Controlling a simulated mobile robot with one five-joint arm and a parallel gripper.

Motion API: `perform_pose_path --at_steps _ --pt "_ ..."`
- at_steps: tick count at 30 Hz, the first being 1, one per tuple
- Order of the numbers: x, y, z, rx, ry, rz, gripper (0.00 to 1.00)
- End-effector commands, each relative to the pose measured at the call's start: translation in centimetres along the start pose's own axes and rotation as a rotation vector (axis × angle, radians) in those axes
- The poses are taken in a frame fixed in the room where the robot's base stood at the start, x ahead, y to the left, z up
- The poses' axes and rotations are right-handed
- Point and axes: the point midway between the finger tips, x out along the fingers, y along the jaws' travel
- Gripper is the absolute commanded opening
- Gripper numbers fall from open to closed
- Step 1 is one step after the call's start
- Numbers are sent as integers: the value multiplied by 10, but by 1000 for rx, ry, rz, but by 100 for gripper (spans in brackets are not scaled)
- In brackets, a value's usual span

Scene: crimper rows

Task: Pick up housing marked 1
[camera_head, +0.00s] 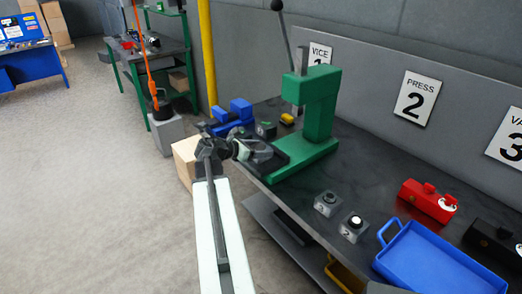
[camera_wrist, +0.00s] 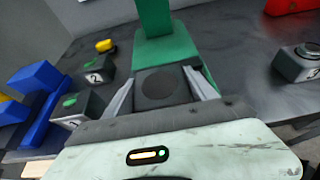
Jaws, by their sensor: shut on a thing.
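My gripper (camera_head: 258,152) is over the near edge of the bench, beside the green press. In the wrist view its two fingers (camera_wrist: 160,92) are closed on the sides of a dark square housing (camera_wrist: 158,86) with a round dark top. No number shows on the held housing, as its marked face is hidden. Two more grey housings (camera_head: 327,203) (camera_head: 353,226) stand in front of the press.
The green press (camera_head: 320,105) stands close behind my gripper. A blue vice (camera_head: 238,112) is to its left. A red device (camera_head: 428,200), a black device (camera_head: 492,240) and a blue tray (camera_head: 436,262) are at right. Wall signs read 1, 2 and 3. Floor at left is clear.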

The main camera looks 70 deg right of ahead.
Motion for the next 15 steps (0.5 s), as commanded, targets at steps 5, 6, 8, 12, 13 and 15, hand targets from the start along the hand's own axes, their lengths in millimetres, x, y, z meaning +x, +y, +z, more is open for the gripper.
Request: perform_pose_path --at_steps 5,6,8,12,13,15 --pt "-8 0 21 -1 -2 0 0" --pt "-11 0 28 -1 -2 0 0" --pt "-16 0 39 0 -2 0 0" --pt "-27 0 66 0 -2 -1 0" --pt "-29 0 72 0 -2 -1 0" --pt "-34 0 83 0 -2 -1 0"
